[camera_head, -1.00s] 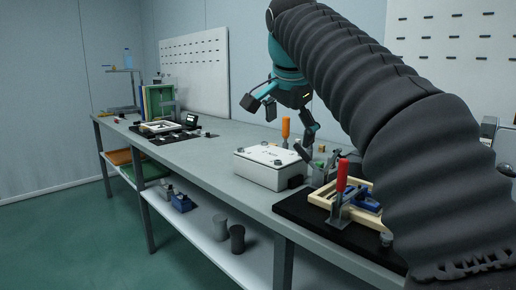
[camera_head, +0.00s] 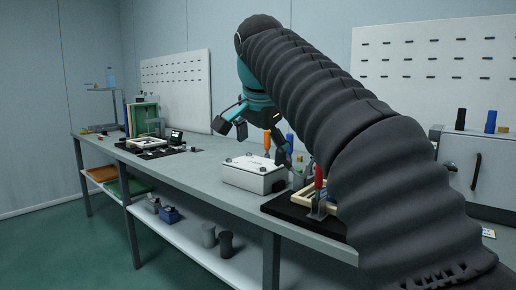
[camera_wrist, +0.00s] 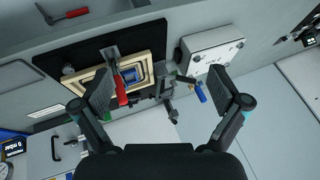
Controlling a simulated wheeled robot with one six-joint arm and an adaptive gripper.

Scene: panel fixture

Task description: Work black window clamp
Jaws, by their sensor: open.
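A pale window-like frame (camera_head: 147,142) lies on a dark mat (camera_head: 130,148) at the far left of the bench, with small black parts around it. A black item (camera_head: 176,136) stands beside it; I cannot tell whether it is the black clamp. A nearer wooden frame (camera_wrist: 158,62) with a red-handled clamp (camera_wrist: 120,88) lies on a black board (camera_wrist: 50,62); the clamp also shows in the head view (camera_head: 318,178). My gripper (camera_wrist: 168,95) is open and empty, high above the bench, near the white box in the head view (camera_head: 253,140).
A white box (camera_head: 252,176) sits on the bench (camera_head: 205,160) between the two fixtures. An orange-handled tool (camera_head: 267,140) stands behind it. A lower shelf (camera_head: 190,232) holds dark cups. A cabinet (camera_head: 475,165) stands at the right. The bench between the box and far mat is mostly clear.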

